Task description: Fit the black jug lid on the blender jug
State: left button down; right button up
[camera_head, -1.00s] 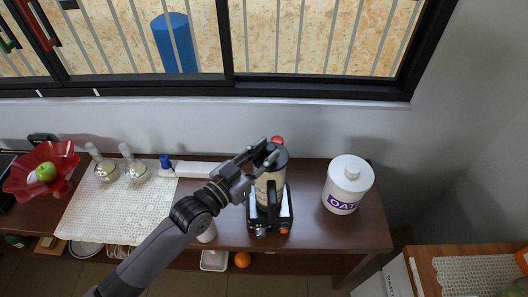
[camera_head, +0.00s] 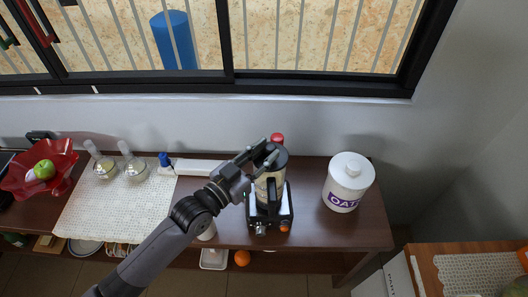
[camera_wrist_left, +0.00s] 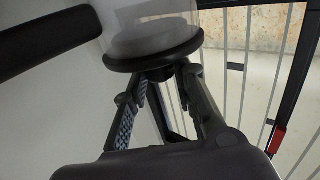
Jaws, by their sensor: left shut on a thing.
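The blender jug (camera_head: 262,188) stands upright on its black and silver base (camera_head: 269,224) on the dark counter, its handle toward the front. The black jug lid (camera_head: 279,158) is at the jug's mouth. My left gripper (camera_head: 268,153) comes in from the left over the jug top, shut on the lid. In the left wrist view, my gripper's fingers (camera_wrist_left: 163,84) close on the lid's small knob, and the lid's round black disc (camera_wrist_left: 150,58) lies across the clear jug (camera_wrist_left: 150,15). I cannot tell if the lid is fully seated. My right gripper is not in view.
A white oats jar (camera_head: 348,182) stands right of the blender. A red-topped thing (camera_head: 277,137) is close behind the jug. Two glass flasks (camera_head: 134,169) stand on a woven mat (camera_head: 100,215), with a red fruit bowl (camera_head: 62,160) farther left. Bare counter (camera_head: 315,228) lies between blender and jar.

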pick_arm(q)
jog(key=shift+f, duration=0.1)
jog(key=c, duration=1.5)
grip_release()
jog(key=shift+o, duration=1.3)
notch_tip(320, 180, up, 3)
jog(key=p, duration=0.3)
